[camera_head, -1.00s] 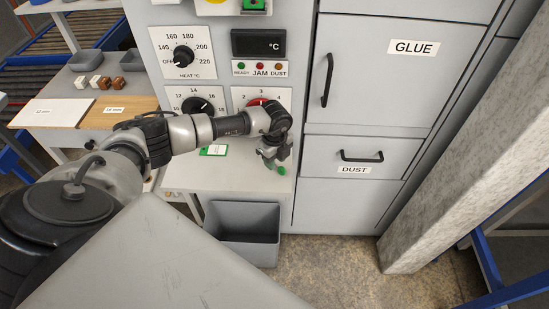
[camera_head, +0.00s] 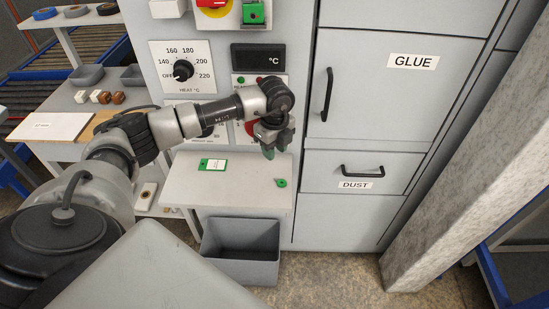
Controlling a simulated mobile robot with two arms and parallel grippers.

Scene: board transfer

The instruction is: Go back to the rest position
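My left arm reaches in from the left in front of the grey machine. Its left gripper (camera_head: 268,152) points down and hangs above the small light shelf (camera_head: 240,190), in front of the lower dials. Its green-tipped fingers look close together and overlap from this angle, so their gap does not show clearly. I see nothing held in it. My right gripper is not in view.
A green-edged tag (camera_head: 213,165) and a small green ring (camera_head: 281,183) lie on the shelf. A grey bin (camera_head: 240,252) stands below. The glue door (camera_head: 390,85) and dust drawer (camera_head: 355,178) are shut. A concrete pillar (camera_head: 470,165) rises at right.

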